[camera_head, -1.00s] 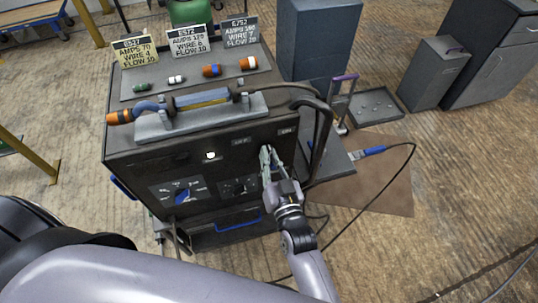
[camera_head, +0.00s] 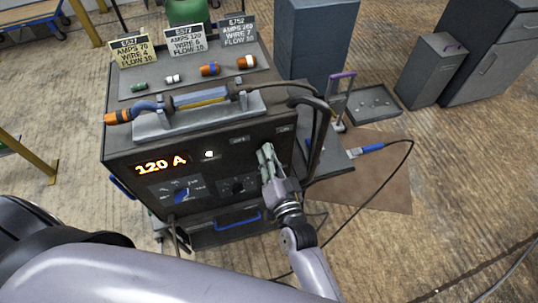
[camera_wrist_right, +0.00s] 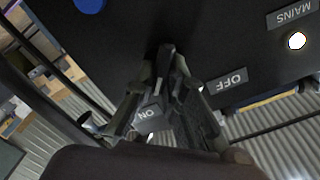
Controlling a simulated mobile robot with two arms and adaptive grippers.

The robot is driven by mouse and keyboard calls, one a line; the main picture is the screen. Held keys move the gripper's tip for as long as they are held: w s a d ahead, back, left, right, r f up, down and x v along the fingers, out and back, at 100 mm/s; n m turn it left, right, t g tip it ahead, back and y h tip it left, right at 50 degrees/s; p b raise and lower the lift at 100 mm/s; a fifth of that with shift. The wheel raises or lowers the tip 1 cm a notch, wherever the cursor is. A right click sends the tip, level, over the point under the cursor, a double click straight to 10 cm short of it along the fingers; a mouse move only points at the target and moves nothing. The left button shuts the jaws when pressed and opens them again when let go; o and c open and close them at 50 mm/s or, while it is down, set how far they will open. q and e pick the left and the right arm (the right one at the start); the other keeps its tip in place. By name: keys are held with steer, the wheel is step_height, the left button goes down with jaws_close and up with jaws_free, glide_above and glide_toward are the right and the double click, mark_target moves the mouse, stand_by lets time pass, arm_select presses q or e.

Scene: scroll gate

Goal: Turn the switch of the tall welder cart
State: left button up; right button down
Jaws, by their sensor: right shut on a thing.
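The tall welder cart (camera_head: 130,155) is dark, with a sloped front panel, in the head view. Its display (camera_head: 160,165) reads 120 A in orange. A dial with a blue pointer (camera_head: 181,194) and a second, darker dial (camera_head: 238,186) sit low on the panel. My right gripper (camera_head: 267,153) is at the panel's right side and shut on the switch, which its fingers mostly hide. The right wrist view shows the right gripper (camera_wrist_right: 168,70) between the OFF label (camera_wrist_right: 226,88) and the ON label (camera_wrist_right: 147,114). My left gripper is not in view.
On the cart top lie a torch (camera_head: 190,98) on a grey rest, several small coloured parts and three number cards (camera_head: 185,40). A cable hangs at the cart's right. A blue-grey cabinet (camera_head: 318,45) and a tray (camera_head: 372,103) stand right of it.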

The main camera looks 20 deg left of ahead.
steer(key=c, duration=1.7)
jaws_free()
steer(key=shift+o, duration=0.2)
steer(key=v, duration=1.2)
